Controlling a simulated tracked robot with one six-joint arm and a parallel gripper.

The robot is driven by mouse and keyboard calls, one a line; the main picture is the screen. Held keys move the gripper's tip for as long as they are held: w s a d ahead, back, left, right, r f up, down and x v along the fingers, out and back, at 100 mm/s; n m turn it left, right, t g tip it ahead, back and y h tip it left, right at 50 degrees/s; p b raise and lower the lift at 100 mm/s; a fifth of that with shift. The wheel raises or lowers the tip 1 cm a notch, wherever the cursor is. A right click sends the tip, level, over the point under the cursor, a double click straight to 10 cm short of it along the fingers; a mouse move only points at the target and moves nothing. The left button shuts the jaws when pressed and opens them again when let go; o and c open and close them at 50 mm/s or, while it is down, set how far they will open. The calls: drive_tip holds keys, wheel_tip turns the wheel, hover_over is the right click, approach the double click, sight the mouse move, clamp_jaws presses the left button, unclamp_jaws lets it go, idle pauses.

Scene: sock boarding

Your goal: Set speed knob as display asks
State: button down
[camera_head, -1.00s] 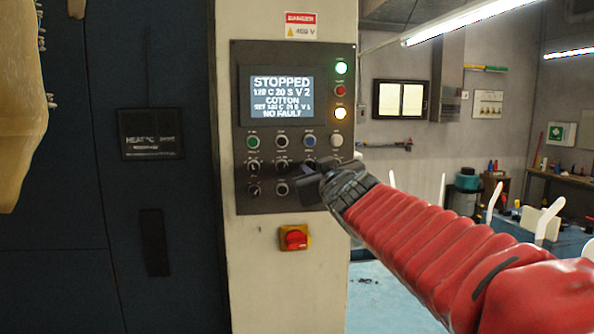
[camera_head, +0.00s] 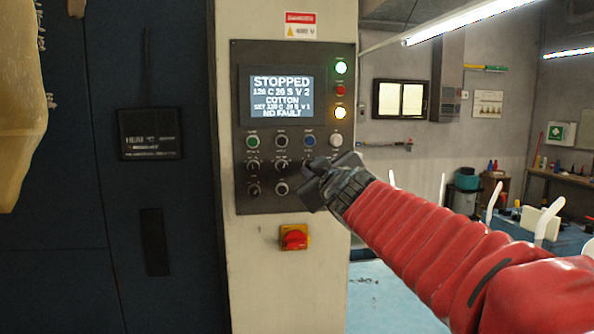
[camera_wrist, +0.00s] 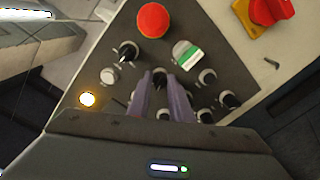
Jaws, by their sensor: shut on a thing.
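The display (camera_head: 282,95) on the dark control panel (camera_head: 241,199) reads STOPPED, with a line that looks like 120 C 20 S V 2, then COTTON, a small SET line and NO FAULT. The knob's label and pointer cannot be read.
Other black knobs (camera_wrist: 207,77) sit close beside the fingers. A red rotary switch (camera_head: 293,238) on yellow is below the panel. A lit yellow lamp (camera_head: 340,113) is at the panel's right.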

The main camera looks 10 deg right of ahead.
drive_tip(key=n, duration=0.5)
drive_tip(key=shift+a+f, duration=0.1)
idle(0.5)
drive_tip(key=c, duration=1.6)
unclamp_jaws()
drive_tip(key=shift+s, duration=0.1)
drive_tip(key=shift+s+d+r, duration=0.15)
drive_tip(key=shift+s, duration=3.25)
drive_tip(key=shift+s+d+r, duration=0.1)
drive_tip(key=shift+s, duration=3.3)
